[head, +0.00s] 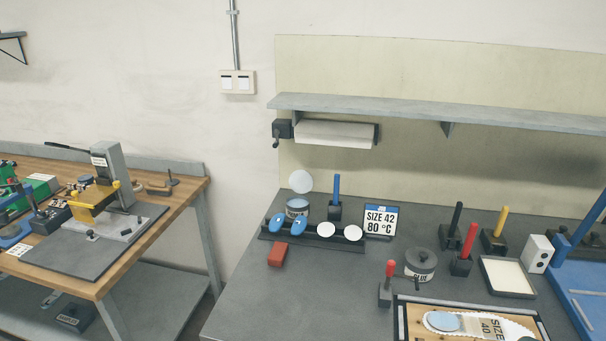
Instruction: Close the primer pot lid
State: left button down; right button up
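The pot that appears to be the primer pot (297,205) is a small grey can with a blue band, standing at the back left of the grey worktop. Its label is too small to read. Its round white lid (301,181) stands raised, nearly upright, at the back of the pot's rim, so the pot is open. Blue pads in front hide the pot's lower part. Neither of my grippers is in view.
A rack (325,242) with blue and white round pads stands right in front of the pot. A blue-handled tool (337,190) and a size sign (380,220) are to its right. A red block (278,255) lies in front. A glue pot (420,264) stands further right. The front left worktop is clear.

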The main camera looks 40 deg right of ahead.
aim_at(300, 181)
jog(key=i+j, duration=0.25)
jog(key=i, duration=0.15)
jog(key=i+j, duration=0.3)
jog(key=z, duration=2.1)
jog(key=i+j, duration=0.05)
jog(key=j, duration=0.05)
